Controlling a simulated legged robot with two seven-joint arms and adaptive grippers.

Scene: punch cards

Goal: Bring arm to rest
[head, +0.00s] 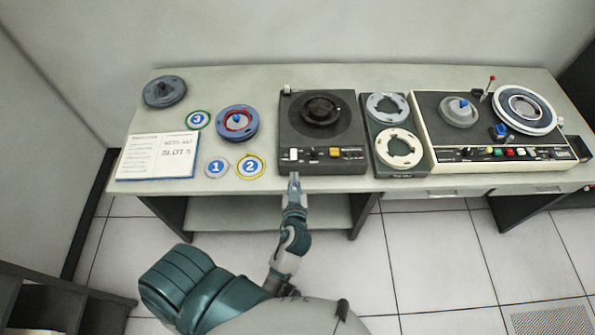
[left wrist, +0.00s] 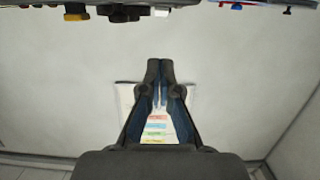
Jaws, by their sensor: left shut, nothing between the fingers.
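My left arm (head: 287,255) reaches up from the bottom of the head view. Its gripper (head: 294,178) is at the front edge of the desk, just in front of the black single-reel machine (head: 290,128). In the left wrist view the gripper (left wrist: 160,66) has its fingers together with nothing held between them. A pale sheet with coloured bands (left wrist: 157,128) shows behind the fingers there. I cannot tell whether the gripper touches the machine or desk edge. My right gripper is in neither view.
The desk (head: 222,88) carries an open booklet (head: 158,157), numbered discs (head: 216,168), a blue-rimmed reel (head: 237,123), a tray with two reels (head: 402,172) and a larger tape machine (head: 447,160). A dark shelf (head: 60,300) stands at lower left. Tiled floor is open at lower right.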

